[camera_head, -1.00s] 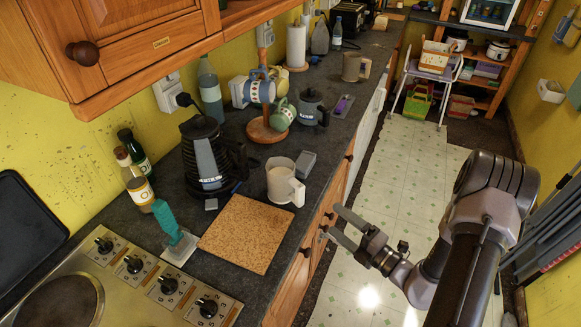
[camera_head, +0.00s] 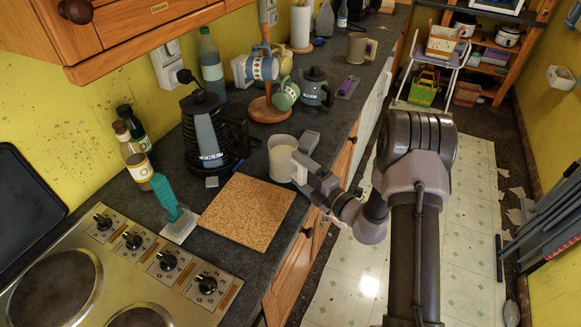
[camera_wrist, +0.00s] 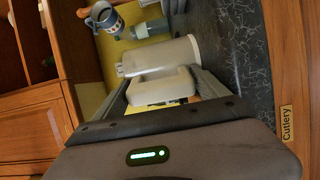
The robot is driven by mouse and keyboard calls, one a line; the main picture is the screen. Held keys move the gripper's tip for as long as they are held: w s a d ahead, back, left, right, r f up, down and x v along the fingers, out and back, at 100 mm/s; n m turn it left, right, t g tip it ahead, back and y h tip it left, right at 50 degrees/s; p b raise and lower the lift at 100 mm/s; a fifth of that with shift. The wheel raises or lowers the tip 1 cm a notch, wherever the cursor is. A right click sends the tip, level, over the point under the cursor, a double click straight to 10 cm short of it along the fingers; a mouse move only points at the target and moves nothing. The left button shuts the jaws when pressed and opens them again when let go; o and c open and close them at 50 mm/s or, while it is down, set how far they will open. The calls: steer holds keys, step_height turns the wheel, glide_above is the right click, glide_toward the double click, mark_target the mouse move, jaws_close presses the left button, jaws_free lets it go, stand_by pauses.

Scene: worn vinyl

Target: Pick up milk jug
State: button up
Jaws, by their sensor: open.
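The milk jug (camera_head: 281,160) is a cream-white jug with a side handle. It stands upright on the dark worktop, just behind the cork board. In the wrist view the jug (camera_wrist: 172,54) lies straight ahead, with its handle (camera_wrist: 160,89) towards me. My gripper (camera_head: 305,172) is open and at the jug's right side, by the handle. In the wrist view its two fingers (camera_wrist: 160,84) are on either side of the handle. I cannot tell whether either finger touches it.
A black kettle (camera_head: 209,140) stands left of the jug. A mug tree (camera_head: 265,110) holds several mugs. The cork board (camera_head: 246,210) lies in front, beside the hob (camera_head: 52,285).

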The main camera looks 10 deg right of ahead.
steer(key=c, duration=1.7)
